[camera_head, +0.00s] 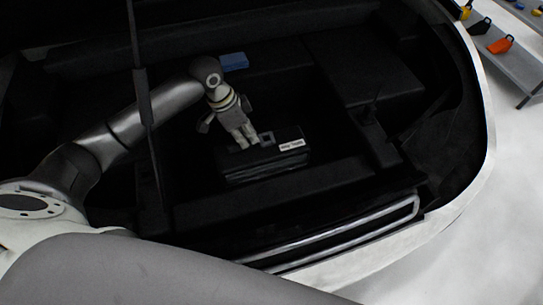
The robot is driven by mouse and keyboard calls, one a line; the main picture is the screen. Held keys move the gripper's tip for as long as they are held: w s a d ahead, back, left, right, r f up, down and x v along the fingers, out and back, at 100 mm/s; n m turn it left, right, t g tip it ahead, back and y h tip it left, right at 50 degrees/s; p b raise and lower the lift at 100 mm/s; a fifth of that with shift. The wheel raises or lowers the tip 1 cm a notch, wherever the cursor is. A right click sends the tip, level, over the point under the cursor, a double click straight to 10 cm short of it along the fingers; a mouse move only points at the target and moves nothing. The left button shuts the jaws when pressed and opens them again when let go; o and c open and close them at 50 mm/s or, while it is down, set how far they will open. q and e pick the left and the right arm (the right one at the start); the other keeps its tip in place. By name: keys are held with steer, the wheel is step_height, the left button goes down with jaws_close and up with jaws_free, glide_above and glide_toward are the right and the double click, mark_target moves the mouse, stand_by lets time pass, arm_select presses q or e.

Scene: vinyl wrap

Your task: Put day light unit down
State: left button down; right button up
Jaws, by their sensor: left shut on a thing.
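The day light unit appears to be the dark box (270,170) with a small white label on its top, inside the dark open compartment of the car. My left gripper (246,142) reaches down from the left onto the top of this box, near its back left part. Its fingers are shut on a part of the box's top. The box looks level, but I cannot tell whether its underside touches the compartment floor. My right gripper is not in view.
A small blue object (234,62) lies behind my left gripper. The compartment's pale rim (483,130) curves around the right and front. A thin dark strut (139,75) stands at the left. A grey shelf (512,60) with an orange bin (500,45) is at the top right.

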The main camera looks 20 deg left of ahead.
mark_target(249, 150)
arm_select(q)
steer(key=shift+d+f, duration=0.1)
steer(key=shift+f, duration=0.25)
step_height(249, 150, down, 6)
steer(key=shift+s+r, duration=0.1)
steer(key=shift+r, duration=0.1)
steer(key=shift+f, duration=2.05)
steer(key=c, duration=1.4)
jaws_free()
steer(key=shift+s, duration=0.15)
steer(key=shift+c, duration=0.2)
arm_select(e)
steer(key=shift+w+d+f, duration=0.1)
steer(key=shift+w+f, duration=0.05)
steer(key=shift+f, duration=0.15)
arm_select(q)
steer(key=shift+f, duration=0.1)
steer(key=v, duration=1.2)
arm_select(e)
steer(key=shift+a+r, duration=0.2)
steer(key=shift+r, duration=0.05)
